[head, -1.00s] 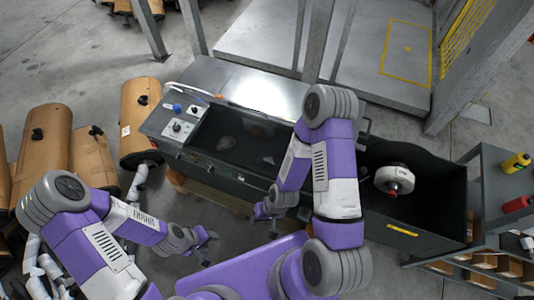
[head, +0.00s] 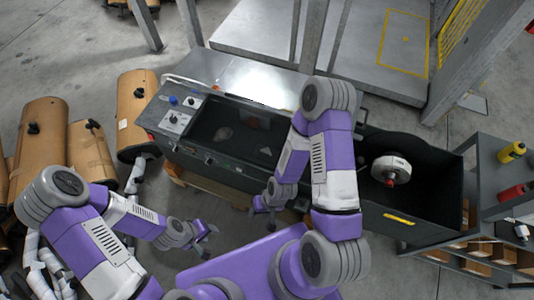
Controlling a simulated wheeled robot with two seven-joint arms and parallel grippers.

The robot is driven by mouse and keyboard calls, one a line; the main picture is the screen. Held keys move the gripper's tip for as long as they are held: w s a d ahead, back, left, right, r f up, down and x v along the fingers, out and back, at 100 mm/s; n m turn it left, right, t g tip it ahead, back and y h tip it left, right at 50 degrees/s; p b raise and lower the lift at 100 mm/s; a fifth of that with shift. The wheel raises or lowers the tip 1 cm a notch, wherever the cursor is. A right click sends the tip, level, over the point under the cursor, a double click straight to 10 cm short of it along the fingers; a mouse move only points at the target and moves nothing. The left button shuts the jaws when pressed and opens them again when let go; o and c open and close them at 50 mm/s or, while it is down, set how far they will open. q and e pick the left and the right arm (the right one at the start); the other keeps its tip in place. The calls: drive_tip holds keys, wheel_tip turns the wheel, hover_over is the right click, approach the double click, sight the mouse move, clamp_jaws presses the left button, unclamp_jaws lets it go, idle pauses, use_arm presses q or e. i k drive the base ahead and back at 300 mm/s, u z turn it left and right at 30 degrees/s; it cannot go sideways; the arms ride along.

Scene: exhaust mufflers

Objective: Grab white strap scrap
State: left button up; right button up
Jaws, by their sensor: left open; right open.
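The dark recessed tray (head: 235,160) of the grey workbench holds several small scraps. A pale scrap (head: 223,133) lies at its left, a small whitish scrap (head: 265,150) lies further right, and a reddish-brown piece (head: 250,122) lies near the back. They are too small to tell which is the white strap scrap. My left gripper (head: 207,240) is open and empty, low in front of the bench and apart from it. My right gripper (head: 262,212) is open and empty near the bench's front side, outside the tray.
A dark open bin (head: 440,185) joins the bench on the right and holds a white round part (head: 390,170). Brown mufflers (head: 135,115) stand at left. A grey shelf (head: 490,190) with yellow and red bottles is at far right.

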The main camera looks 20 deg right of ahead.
sight(267, 151)
drive_tip(key=k, duration=1.25)
drive_tip(key=u, duration=0.55)
drive_tip(key=i, duration=1.45)
drive_tip(key=z, duration=1.15)
drive_tip(key=i, duration=0.6)
drive_tip(key=z, duration=0.05)
